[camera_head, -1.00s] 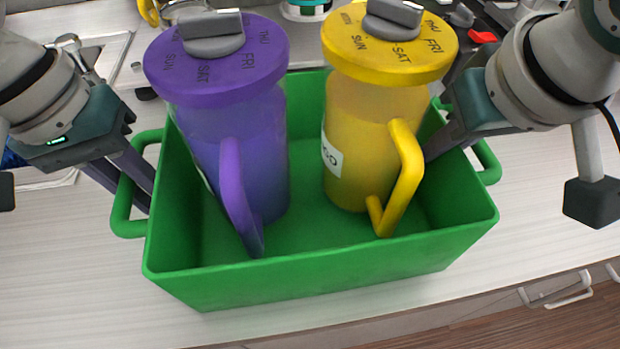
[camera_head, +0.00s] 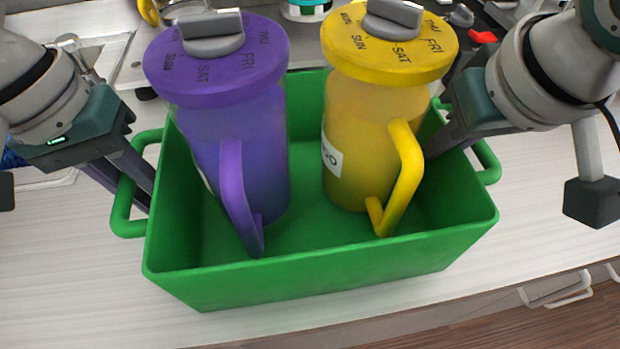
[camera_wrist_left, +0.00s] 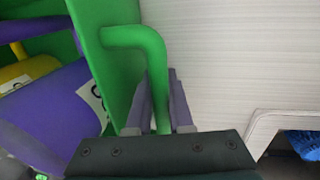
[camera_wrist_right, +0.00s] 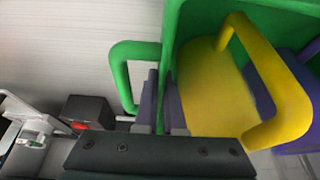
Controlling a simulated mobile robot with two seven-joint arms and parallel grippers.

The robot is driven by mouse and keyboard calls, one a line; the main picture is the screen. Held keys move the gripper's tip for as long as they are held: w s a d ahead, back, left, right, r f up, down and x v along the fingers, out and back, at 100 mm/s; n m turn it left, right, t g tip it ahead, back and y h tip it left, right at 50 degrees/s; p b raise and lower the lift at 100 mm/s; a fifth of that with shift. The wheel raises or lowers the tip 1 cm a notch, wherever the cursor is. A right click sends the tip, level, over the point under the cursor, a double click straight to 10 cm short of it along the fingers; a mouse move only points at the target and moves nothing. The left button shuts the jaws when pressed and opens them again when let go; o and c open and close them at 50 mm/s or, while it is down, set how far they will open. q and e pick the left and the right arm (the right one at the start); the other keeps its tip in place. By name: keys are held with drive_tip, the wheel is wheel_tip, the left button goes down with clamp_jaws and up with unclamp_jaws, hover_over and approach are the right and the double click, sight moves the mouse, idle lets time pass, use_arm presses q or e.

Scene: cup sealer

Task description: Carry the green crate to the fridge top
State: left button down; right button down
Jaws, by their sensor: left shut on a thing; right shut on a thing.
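The green crate (camera_head: 320,275) is in the middle of the head view, over the pale counter. A purple pitcher (camera_head: 240,150) and a yellow pitcher (camera_head: 365,130), both lidded, stand upright inside it. My left gripper (camera_head: 145,190) is shut on the crate's left side; in the left wrist view its fingers (camera_wrist_left: 160,105) are on either side of the green handle. My right gripper (camera_head: 440,145) is shut at the crate's right side; in the right wrist view its fingers (camera_wrist_right: 162,105) close on the crate's wall beside the handle. I cannot tell whether the crate's base touches the counter.
The pale counter (camera_head: 60,270) is clear to the left and in front. A sink edge (camera_head: 100,60) lies at the back left. Dark equipment with a red part (camera_head: 482,37) is at the back right. Drawer handles (camera_head: 560,292) show below the counter's front edge.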

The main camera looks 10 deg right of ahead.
idle(0.3)
